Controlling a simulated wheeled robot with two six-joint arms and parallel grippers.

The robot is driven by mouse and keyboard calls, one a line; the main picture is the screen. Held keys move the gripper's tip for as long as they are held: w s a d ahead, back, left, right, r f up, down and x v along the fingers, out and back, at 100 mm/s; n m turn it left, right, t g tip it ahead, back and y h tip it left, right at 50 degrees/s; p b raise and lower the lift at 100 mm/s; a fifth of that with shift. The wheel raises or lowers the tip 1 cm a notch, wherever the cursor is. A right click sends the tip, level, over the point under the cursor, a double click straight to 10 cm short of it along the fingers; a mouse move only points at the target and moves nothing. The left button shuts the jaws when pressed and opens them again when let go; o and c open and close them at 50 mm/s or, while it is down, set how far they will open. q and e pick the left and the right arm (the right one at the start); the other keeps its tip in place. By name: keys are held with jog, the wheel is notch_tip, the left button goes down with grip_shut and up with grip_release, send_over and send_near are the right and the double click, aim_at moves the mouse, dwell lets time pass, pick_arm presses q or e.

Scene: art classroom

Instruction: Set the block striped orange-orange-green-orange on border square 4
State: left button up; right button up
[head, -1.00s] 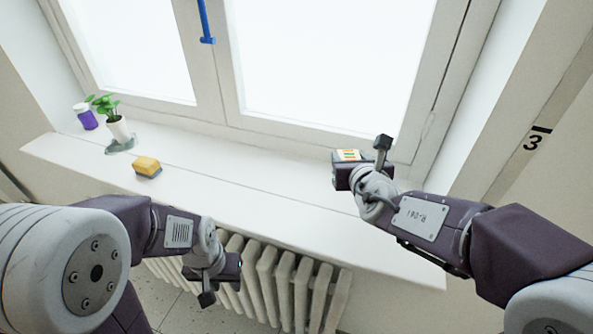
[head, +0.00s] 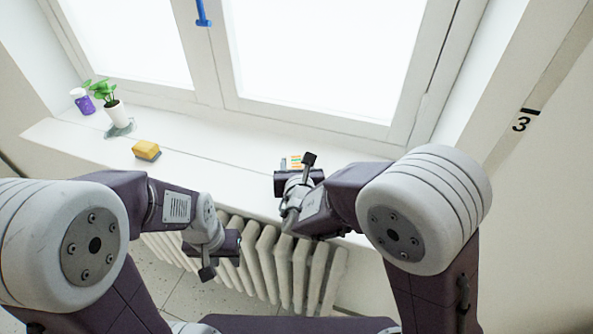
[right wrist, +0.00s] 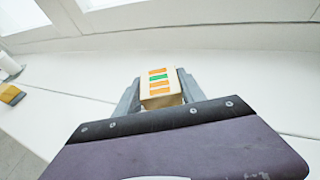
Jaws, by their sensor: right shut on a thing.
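The striped block (right wrist: 159,86) is pale wood with orange stripes and one green stripe on its upper face. It sits between the two grey fingers of my right gripper (right wrist: 158,92), which is shut on it. In the head view, the block (head: 294,161) shows just beyond my right gripper (head: 293,168), over the white windowsill; whether it touches the sill I cannot tell. My left gripper (head: 215,258) hangs in front of the radiator, and its fingers are not clear. No border square shows in these frames.
A yellow sponge-like block (head: 146,149), a potted plant (head: 115,113) and a purple jar (head: 84,103) stand on the left of the windowsill (head: 205,166). The sill between them and my right gripper is clear. A radiator (head: 265,262) is below. A black 3 (head: 521,124) marks the right wall.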

notch_tip(320, 180, down, 2)
jog(key=shift+w+f, duration=0.1)
jog(key=shift+f, duration=0.15)
jog(key=shift+f+b, duration=0.15)
jog(key=shift+b, duration=0.15)
jog(key=o, duration=1.4)
jog(key=shift+c, duration=0.2)
